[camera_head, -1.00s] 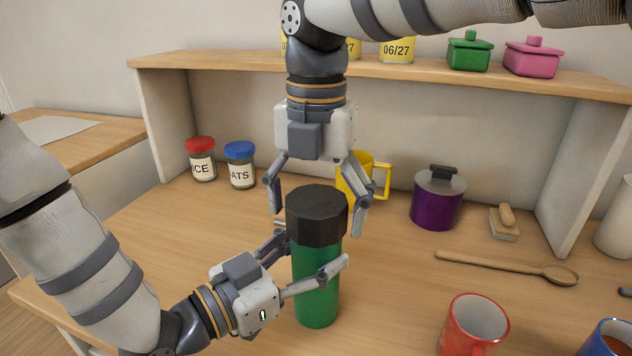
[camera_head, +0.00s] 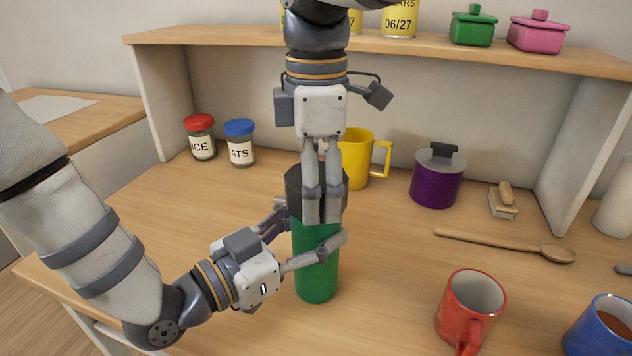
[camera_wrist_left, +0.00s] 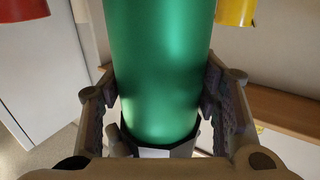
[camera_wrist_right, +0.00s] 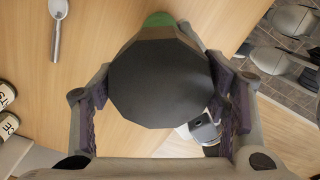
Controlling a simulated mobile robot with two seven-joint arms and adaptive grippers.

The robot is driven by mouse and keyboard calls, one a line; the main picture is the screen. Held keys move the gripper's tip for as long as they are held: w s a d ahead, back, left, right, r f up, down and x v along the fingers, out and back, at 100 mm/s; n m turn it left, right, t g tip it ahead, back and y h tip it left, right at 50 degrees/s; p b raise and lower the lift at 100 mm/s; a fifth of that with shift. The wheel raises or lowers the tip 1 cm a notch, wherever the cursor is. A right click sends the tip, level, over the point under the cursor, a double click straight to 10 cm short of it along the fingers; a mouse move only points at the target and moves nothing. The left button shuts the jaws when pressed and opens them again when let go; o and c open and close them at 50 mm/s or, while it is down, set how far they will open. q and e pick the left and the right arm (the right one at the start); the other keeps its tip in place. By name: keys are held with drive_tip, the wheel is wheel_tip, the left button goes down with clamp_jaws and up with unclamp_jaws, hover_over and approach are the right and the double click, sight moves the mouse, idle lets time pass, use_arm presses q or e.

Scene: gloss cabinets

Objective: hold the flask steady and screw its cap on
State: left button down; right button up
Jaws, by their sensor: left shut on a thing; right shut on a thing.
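The green flask (camera_head: 316,268) stands upright on the wooden worktop; its body also fills the left wrist view (camera_wrist_left: 158,70). The dark faceted cap (camera_head: 294,186) sits level on top of the flask, and its flat top shows in the right wrist view (camera_wrist_right: 160,85). I cannot tell how tightly it is seated. My left gripper (camera_head: 311,226) comes in from the left and is shut on the flask's upper body, just below the cap. My right gripper (camera_head: 321,208) points down from above and is shut on the cap's sides. Its finger links hide part of the cap in the head view.
A yellow mug (camera_head: 355,160) stands close behind the flask. A purple pot (camera_head: 436,180), a wooden spoon (camera_head: 490,243), a red mug (camera_head: 472,305) and a blue mug (camera_head: 602,325) are to the right. Jars (camera_head: 240,145) stand back left under the shelf (camera_head: 240,55).

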drive_tip(key=m, duration=2.4)
drive_tip(key=o, duration=1.3)
